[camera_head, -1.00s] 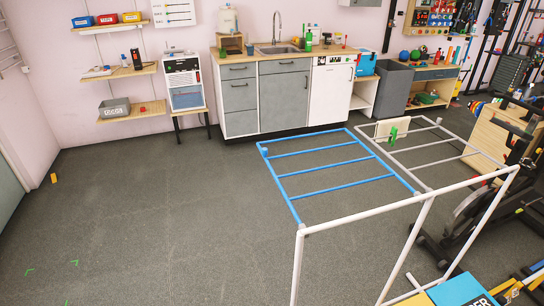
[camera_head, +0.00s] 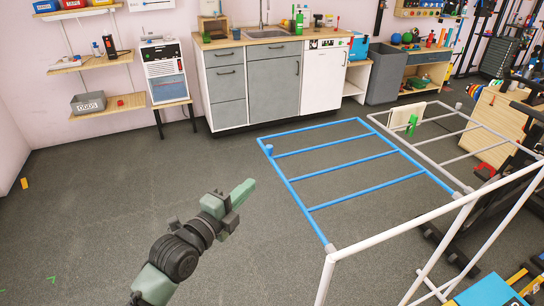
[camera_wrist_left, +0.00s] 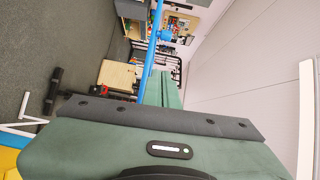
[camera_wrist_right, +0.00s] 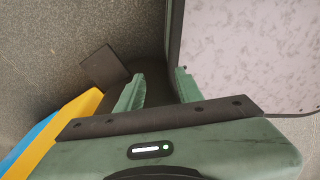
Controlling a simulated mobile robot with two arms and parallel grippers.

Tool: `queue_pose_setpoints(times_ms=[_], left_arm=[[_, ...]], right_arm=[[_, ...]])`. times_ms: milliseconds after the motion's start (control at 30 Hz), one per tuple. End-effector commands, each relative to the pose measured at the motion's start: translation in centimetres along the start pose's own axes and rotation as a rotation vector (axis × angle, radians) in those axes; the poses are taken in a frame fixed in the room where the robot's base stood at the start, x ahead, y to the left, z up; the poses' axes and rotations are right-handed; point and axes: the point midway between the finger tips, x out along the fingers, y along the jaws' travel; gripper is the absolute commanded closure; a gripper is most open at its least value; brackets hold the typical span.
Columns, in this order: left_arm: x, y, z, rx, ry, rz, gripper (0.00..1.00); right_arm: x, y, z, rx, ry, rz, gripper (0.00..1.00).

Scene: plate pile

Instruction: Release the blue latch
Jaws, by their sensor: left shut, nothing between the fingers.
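A blue rack frame (camera_head: 345,187) of long rails and crossbars stands out level over the floor. A small blue knob-like piece (camera_head: 269,150), which looks like the latch, sits on its left rail near the far corner. In the left wrist view a blue rod (camera_wrist_left: 148,70) with a blue fitting (camera_wrist_left: 166,35) runs beyond the fingers. My left gripper (camera_head: 246,188) is shut and empty, left of the rack and apart from the latch. My right gripper (camera_wrist_right: 158,90) shows only in its wrist view, open with nothing between its fingers.
A white frame (camera_head: 430,220) joins the rack at the front right. A grey rack (camera_head: 440,137) with a cream cloth (camera_head: 391,117) and green clip (camera_head: 412,123) adjoins it. Cabinets (camera_head: 276,85) stand behind.

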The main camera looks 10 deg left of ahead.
Motion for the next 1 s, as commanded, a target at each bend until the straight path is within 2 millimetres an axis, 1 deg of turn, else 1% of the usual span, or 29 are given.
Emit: queue_pose_setpoints(times_ms=[67, 333, 467, 567, 900, 967, 1000], left_arm=[[-0.1, -0.3, -0.1, 0.008, 0.003, -0.006, 1.0], [0.0, -0.3, -0.1, 0.007, 0.002, -0.005, 1.0], [0.7, -0.3, -0.1, 0.005, 0.001, -0.005, 1.0], [2.1, -0.5, -0.1, 0.003, 0.002, -0.006, 1.0], [9.3, -0.5, -0.1, 0.002, 0.002, -0.006, 1.0], [10.4, -0.5, -0.2, 0.003, 0.002, -0.005, 1.0], [10.8, -0.4, 0.6, 0.007, 0.001, -0.004, 1.0]], right_arm=[[0.0, 0.0, 0.1, 0.0, -0.001, 0.0, 0.64], [0.0, 0.0, 0.3, 0.0, -0.005, 0.0, 0.64], [-0.2, 0.0, 0.3, 0.0, -0.005, 0.0, 0.64], [-0.5, 0.0, 0.3, 0.0, -0.005, 0.0, 0.64], [-1.5, 0.1, 0.2, 0.001, -0.005, 0.001, 0.64], [-1.6, 0.1, 0.1, 0.001, -0.005, 0.001, 0.64], [-1.6, 0.1, 0.1, 0.001, -0.005, 0.001, 0.64]])
